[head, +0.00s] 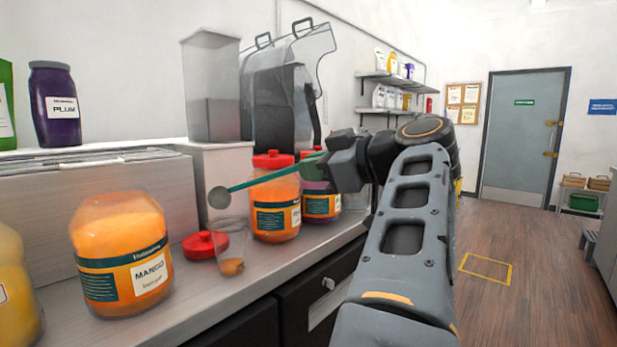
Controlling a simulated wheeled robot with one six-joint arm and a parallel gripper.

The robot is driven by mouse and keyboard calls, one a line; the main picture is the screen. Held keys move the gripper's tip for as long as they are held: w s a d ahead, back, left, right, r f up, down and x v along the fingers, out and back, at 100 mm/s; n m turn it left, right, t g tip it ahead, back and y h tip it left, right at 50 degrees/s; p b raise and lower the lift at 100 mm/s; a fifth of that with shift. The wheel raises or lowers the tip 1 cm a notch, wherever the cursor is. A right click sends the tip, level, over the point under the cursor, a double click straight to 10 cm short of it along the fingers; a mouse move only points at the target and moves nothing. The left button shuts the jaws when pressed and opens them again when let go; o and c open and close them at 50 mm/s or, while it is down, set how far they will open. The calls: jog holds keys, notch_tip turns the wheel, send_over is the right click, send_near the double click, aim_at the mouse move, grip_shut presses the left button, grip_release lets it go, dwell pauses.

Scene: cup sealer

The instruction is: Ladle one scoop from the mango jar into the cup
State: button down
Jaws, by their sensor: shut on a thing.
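The mango jar (122,280) stands on the counter at the left, with orange contents and no lid on it. A red lid (204,245) lies on the counter to its right. The clear cup (231,238) stands just right of the lid, with a small orange-brown amount at its bottom. My gripper (325,170) is shut on the teal handle of a ladle (268,178). The ladle reaches left, and its round grey bowl (219,197) is above the cup, near its rim. I cannot tell whether the bowl holds anything.
Two red-lidded jars (276,220) (320,204) stand behind and right of the cup, close to the ladle handle. A yellow jar (15,290) is cut off at the left edge. A clear-covered machine (280,90) stands behind. The counter front (215,300) is clear.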

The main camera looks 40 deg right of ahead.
jog(key=shift+s+d+f+t+b, duration=0.1)
jog(key=shift+s+f+t+b, duration=0.25)
jog(key=shift+f+b, duration=0.7)
jog(key=shift+s+d+f+t+b, duration=0.1)
jog(key=shift+s+f+t+b, duration=0.4)
jog(key=shift+b, duration=1.05)
jog(key=shift+s+f+t+b, duration=0.1)
jog(key=shift+f+t+b, duration=0.15)
jog(key=shift+f+b, duration=0.85)
jog(key=shift+r+b, duration=0.15)
jog(key=shift+b, duration=0.15)
